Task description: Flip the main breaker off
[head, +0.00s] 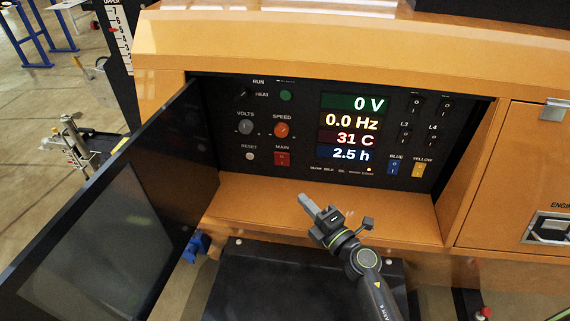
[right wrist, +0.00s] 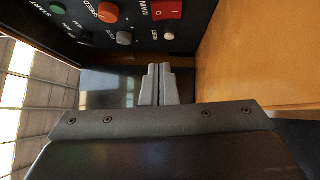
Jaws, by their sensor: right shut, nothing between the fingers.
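The main breaker (head: 282,159) is a red rocker labelled MAIN, low on the black control panel (head: 300,120). It also shows at the top of the right wrist view (right wrist: 168,10), with marks O and I. I cannot tell which side is pressed. The displays (head: 352,128) are lit and read 0 V, 0.0 Hz, 31 C and 2.5 h. My right gripper (head: 318,212) is shut and empty. It is in front of the orange ledge, below and right of the main breaker, apart from it. Its fingers also show in the right wrist view (right wrist: 159,84). My left gripper does not show.
An open black door (head: 125,205) with a window stands left of the panel recess. Orange and grey knobs (head: 282,127) sit just above the breaker, a reset button (head: 250,156) beside it, and blue and yellow switches (head: 393,169) to the right. The ledge (head: 330,195) is clear.

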